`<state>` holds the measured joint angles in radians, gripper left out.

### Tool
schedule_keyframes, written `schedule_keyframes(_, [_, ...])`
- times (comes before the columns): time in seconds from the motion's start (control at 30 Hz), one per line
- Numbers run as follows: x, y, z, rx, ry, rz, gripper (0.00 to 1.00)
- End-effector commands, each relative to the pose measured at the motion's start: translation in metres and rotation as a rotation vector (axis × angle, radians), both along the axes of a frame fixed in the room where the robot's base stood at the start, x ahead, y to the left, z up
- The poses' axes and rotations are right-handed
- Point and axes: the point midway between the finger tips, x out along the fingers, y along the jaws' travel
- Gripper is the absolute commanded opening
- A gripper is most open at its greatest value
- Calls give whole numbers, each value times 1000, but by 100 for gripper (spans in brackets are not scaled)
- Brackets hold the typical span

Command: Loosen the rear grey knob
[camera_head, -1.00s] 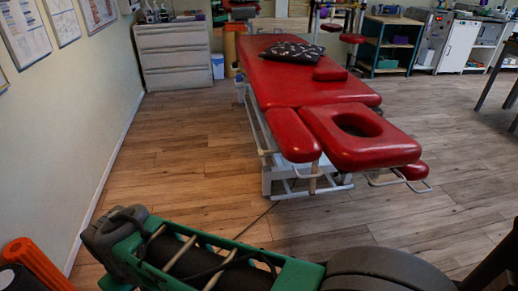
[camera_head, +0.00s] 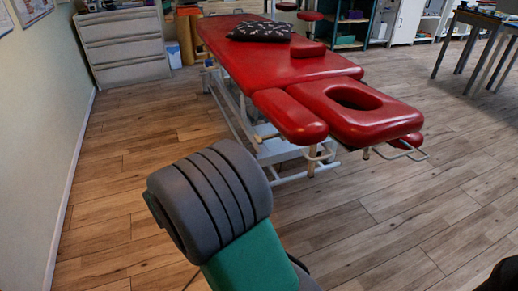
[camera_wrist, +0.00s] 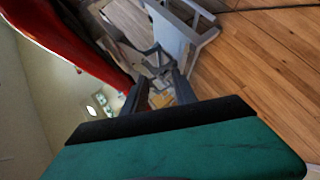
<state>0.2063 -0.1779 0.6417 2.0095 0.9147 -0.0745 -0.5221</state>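The red treatment table (camera_head: 300,72) stands ahead in the head view, with a face hole in its near end section. Its white metal frame (camera_head: 287,160) shows under the near end. In the wrist view, its red padding (camera_wrist: 65,40) is at upper left and a pale frame part (camera_wrist: 180,30) at the top. I cannot make out a rear grey knob in either view. My gripper (camera_wrist: 158,90) shows as two dark fingers standing apart, with nothing visible held between them. It points toward the blurred table frame, and I cannot tell the distance. My arm hides it in the head view.
A black patterned cushion (camera_head: 261,32) lies on the table. A grey drawer cabinet (camera_head: 123,48) stands by the left wall. A dark-topped table (camera_head: 481,20) is at upper right. Wooden floor is clear left and right of the treatment table.

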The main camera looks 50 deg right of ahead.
Motion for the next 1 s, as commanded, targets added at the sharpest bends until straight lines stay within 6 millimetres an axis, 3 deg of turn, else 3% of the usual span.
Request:
schedule_keyframes(0.03, [-7,-27,-7,-146,74,4,34])
schedule_keyframes(0.1, [-12,-48,5,-314,164,24,34])
schedule_keyframes(0.2, [-14,-60,17,-434,235,40,34])
schedule_keyframes(0.6, [1,-124,15,-450,242,40,34])
schedule_keyframes(0.73, [5,-133,16,-451,241,43,34])
schedule_keyframes(1.0, [5,-134,17,-449,241,45,30])
